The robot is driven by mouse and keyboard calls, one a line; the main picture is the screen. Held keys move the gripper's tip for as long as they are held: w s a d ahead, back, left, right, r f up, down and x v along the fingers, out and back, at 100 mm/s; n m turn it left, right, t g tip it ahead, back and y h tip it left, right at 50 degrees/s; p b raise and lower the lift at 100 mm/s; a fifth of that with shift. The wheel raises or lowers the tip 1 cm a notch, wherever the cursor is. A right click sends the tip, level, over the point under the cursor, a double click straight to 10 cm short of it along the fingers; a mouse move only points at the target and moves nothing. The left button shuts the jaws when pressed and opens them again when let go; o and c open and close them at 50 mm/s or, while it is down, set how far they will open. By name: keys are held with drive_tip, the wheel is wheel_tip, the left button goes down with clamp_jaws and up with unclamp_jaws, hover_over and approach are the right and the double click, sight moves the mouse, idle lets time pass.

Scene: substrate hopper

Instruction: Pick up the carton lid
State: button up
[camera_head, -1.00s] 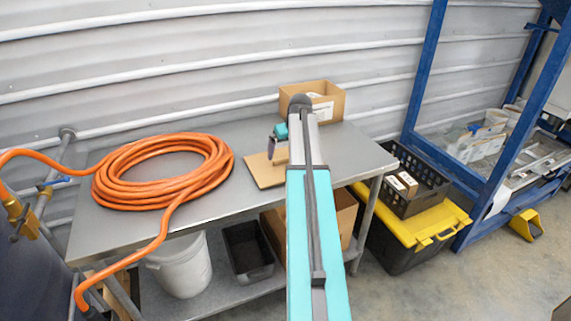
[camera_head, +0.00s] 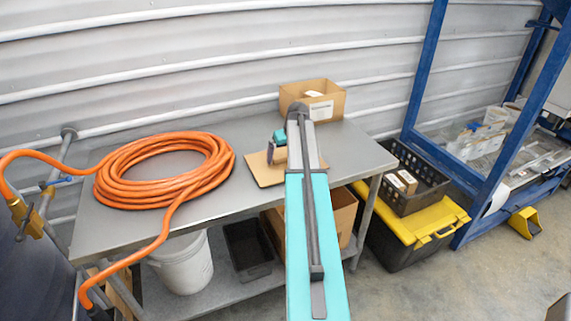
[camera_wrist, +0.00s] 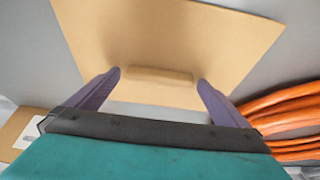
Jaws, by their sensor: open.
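The carton lid (camera_head: 262,176) is a flat tan cardboard sheet lying on the grey metal table, partly hidden behind my arm in the head view. In the wrist view the lid (camera_wrist: 175,38) fills the upper middle, with a raised tan grip bar (camera_wrist: 158,75) across it. My gripper (camera_wrist: 160,79) is open, with one purple finger near each end of the bar. I cannot tell whether the fingertips touch the lid. In the head view my gripper (camera_head: 273,154) is low over the lid, its fingers small.
An open carton (camera_head: 322,103) stands behind the lid at the table's back edge. A coiled orange hose (camera_head: 165,170) lies left of the lid. The metal table (camera_head: 225,215) is bare between them. A black crate (camera_head: 418,190) is to the right.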

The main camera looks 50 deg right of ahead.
drive_tip(key=shift+c, duration=0.4)
drive_tip(key=c, duration=0.9)
drive_tip(key=shift+r, duration=0.2)
drive_tip(key=shift+r+b, duration=0.85)
drive_tip(key=shift+r, duration=0.5)
drive_tip(key=shift+s+a+r, duration=0.15)
drive_tip(key=shift+s, duration=0.05)
drive_tip(key=s+a+b, duration=0.1)
drive_tip(key=s+a, duration=0.1)
drive_tip(key=s, duration=0.2)
drive_tip(key=s+a+r+b, duration=0.1)
drive_tip(key=s+a+b, duration=0.1)
drive_tip(key=s+a, duration=0.1)
drive_tip(key=s+a+b, duration=0.1)
drive_tip(key=s+a, duration=0.2)
drive_tip(key=s, duration=0.3)
drive_tip(key=shift+a+r, duration=0.2)
drive_tip(key=shift+r, duration=0.1)
